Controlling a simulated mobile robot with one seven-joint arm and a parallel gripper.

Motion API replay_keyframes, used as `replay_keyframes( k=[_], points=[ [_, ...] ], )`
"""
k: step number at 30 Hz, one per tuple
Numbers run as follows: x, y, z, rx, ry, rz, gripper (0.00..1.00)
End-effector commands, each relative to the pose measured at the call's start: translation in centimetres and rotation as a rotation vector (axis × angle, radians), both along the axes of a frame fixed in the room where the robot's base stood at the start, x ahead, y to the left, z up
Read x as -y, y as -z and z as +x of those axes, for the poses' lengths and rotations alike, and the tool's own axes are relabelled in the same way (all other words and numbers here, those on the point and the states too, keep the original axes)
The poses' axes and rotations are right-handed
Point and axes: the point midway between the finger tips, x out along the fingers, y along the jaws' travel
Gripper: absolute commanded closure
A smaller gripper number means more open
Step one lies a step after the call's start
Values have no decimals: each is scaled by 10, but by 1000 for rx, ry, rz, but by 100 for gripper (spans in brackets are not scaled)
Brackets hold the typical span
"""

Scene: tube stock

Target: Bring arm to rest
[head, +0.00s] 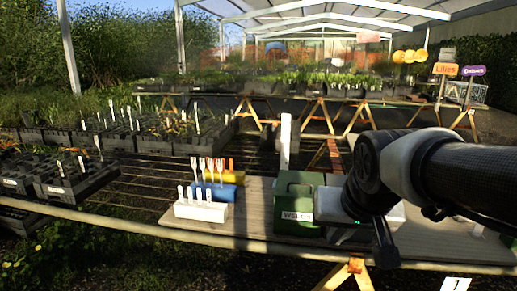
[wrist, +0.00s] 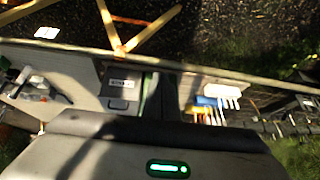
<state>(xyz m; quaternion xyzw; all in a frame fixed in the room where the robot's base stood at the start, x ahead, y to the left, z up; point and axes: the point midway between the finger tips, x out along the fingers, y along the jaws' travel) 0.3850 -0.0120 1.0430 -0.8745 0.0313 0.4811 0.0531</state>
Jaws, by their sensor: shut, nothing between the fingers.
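My arm enters the head view from the right, above a pale board on a slatted bench. My gripper (wrist: 165,92) shows in the wrist view as dark fingers held together in the middle, with nothing seen between them. Its body with a green light fills the bottom of that view. In the head view a dark part of my arm's end hangs down in front of the board's right half, partly hiding a grey box (head: 328,205). Whether the gripper touches anything below cannot be told.
A green box (head: 297,222) with a white label stands left of my arm. Black plant trays (head: 75,182) fill the left side.

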Motion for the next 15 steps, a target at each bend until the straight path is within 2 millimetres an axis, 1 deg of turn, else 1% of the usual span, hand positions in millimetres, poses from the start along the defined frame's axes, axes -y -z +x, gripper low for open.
replay_keyframes(
  k=[1, 3, 6, 11, 12, 13, 15],
  points=[
    [-1, 0, -21, -5, -15, -5, 100],
    [-3, 2, -45, -20, -37, -14, 100],
    [-6, 8, -74, -39, -66, -30, 100],
    [-11, 20, -117, -68, -105, -60, 100],
    [-11, 6, -118, -72, -110, -61, 100],
    [-12, -4, -117, -73, -110, -61, 100],
    [-12, -18, -117, -75, -110, -60, 100]
  ],
)
